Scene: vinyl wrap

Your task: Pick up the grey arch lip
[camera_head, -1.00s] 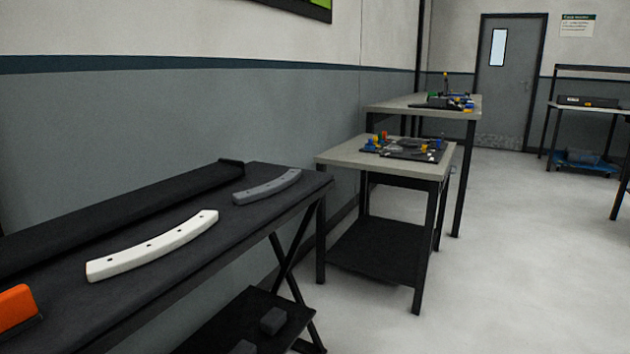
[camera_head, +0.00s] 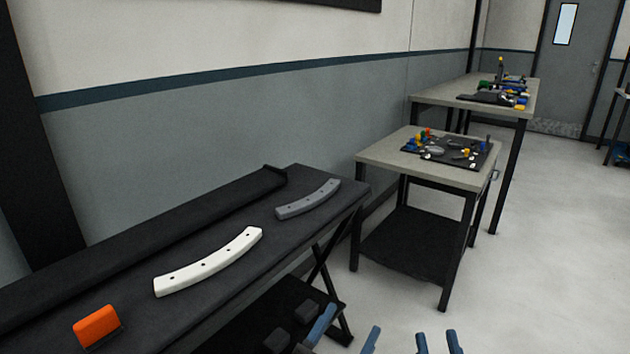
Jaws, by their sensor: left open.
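The grey arch lip (camera_head: 308,199) is a curved grey bar with small dark holes. It lies flat near the far right end of the black table (camera_head: 215,215).
A white curved bar (camera_head: 208,261) and an orange block (camera_head: 97,327) lie on the same table. A grey-topped bench (camera_head: 385,161) with small coloured parts stands to the right, a longer one (camera_head: 440,96) behind. Pale floor is open at right.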

